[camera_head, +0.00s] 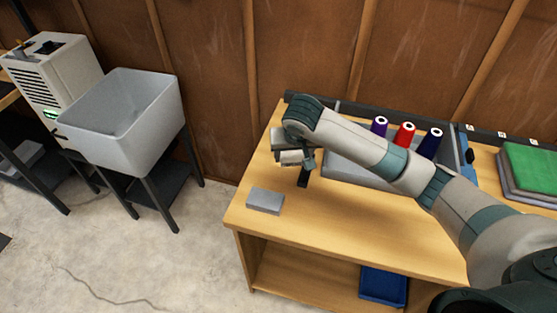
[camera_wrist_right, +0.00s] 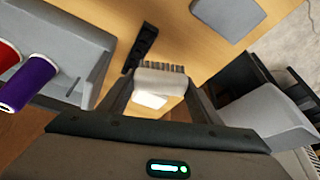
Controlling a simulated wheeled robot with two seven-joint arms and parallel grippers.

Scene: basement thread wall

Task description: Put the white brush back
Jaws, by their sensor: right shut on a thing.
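The white brush (camera_wrist_right: 162,80), with dark bristles, is between the two fingers of my right gripper (camera_wrist_right: 160,92), which is shut on it. In the head view my right gripper (camera_head: 296,160) is over the left part of the wooden table, and the pale brush (camera_head: 290,157) shows only in part there. A black slotted piece (camera_wrist_right: 140,48) shows just past the brush in the wrist view. I cannot tell whether the brush touches it. My left gripper is not in view.
A grey block (camera_head: 265,200) lies near the table's (camera_head: 330,220) front left corner. A grey tray (camera_head: 340,172) with purple, red and blue spools (camera_head: 404,135) is behind my right arm. A green stack (camera_head: 530,168) is at right. A grey tub (camera_head: 125,120) stands left.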

